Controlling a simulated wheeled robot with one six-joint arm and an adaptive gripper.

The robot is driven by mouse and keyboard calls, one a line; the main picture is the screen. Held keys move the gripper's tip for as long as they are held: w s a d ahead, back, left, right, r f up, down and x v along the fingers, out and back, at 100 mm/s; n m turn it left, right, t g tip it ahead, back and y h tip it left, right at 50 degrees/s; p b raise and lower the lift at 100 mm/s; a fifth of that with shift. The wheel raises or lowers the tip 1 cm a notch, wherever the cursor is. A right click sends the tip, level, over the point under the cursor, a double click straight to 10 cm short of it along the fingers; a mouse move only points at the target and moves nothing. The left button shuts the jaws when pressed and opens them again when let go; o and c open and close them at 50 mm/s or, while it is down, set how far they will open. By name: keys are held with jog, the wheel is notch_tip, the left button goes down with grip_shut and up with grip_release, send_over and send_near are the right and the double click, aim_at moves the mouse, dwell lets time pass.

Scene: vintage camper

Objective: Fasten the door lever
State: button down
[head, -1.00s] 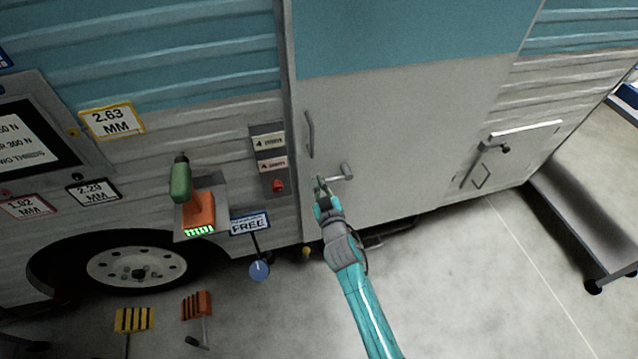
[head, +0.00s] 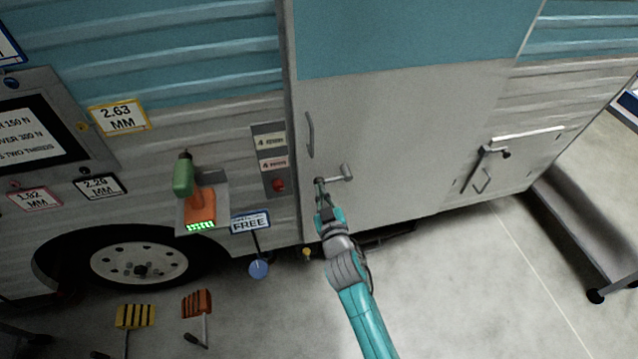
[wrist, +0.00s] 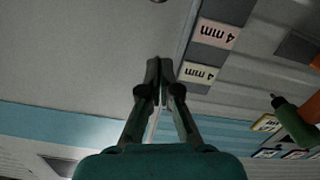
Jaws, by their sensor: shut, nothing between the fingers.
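The door lever (head: 346,173) is a grey handle low on the left side of the camper door (head: 410,130). It sticks out to the right of my gripper in the head view. My gripper (head: 319,182) is shut and empty, its tips by the left end of the lever; I cannot tell whether they touch it. The gripper also shows in the wrist view (wrist: 160,66), with its fingertips together in front of the pale door. The lever cannot be made out clearly in the wrist view. A grey upright grab handle (head: 310,135) is above the lever.
A panel with 4 mm labels and a red button (head: 278,185) is left of the door. A green and orange tool (head: 185,175) stands on a small shelf. A blue round knob (head: 259,268) hangs below the FREE sign (head: 250,222). A cart (head: 590,235) is at right.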

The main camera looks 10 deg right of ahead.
jog(key=shift+s+r, duration=0.1)
jog(key=shift+s, duration=2.1)
jog(key=s+d+f+g+y, duration=0.1)
jog(key=s+f, duration=0.2)
jog(key=s, duration=0.9)
jog(key=s+d+f, duration=0.2)
jog(key=s+f, duration=0.1)
jog(key=s, duration=0.8)
jog(key=s+d+r+m, duration=0.1)
jog(key=s+r, duration=0.3)
jog(key=s, duration=0.6)
jog(key=s+d+r+m+g, duration=0.1)
jog(key=s+r, duration=0.4)
jog(key=s, duration=0.6)
jog(key=shift+r+m+g+h, duration=0.15)
jog(key=shift+m+g+h, duration=0.15)
